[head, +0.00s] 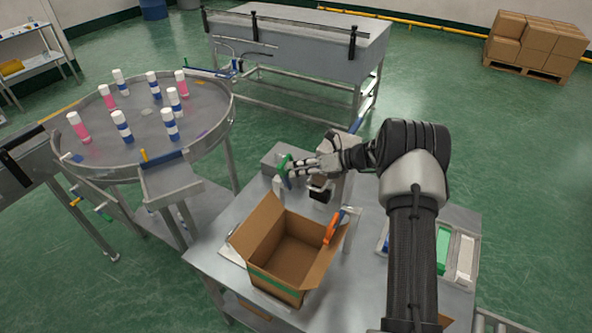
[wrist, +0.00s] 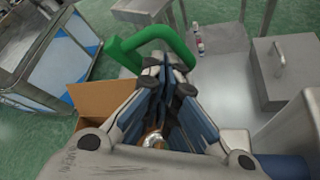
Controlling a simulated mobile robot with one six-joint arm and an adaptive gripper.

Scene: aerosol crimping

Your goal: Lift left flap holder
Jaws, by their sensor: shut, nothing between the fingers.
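A green flap holder (head: 284,164) with a curved handle is beyond the box, at the tips of my gripper (head: 296,169). In the wrist view the green handle (wrist: 122,52) arches just past the fingertips (wrist: 166,66). My gripper is shut with nothing between its fingers; I cannot tell whether its tips touch the handle. An open cardboard box (head: 276,287) stands on the metal table, its flaps spread outward; part of it shows in the wrist view (wrist: 98,100). An orange holder (head: 333,227) is at the box's right side.
A grey metal block (head: 271,159) with a handle (wrist: 278,56) is close to my gripper. A tray with green and white items (head: 443,250) lies on the right of the table. A round table (head: 145,128) with several cans stands at the left.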

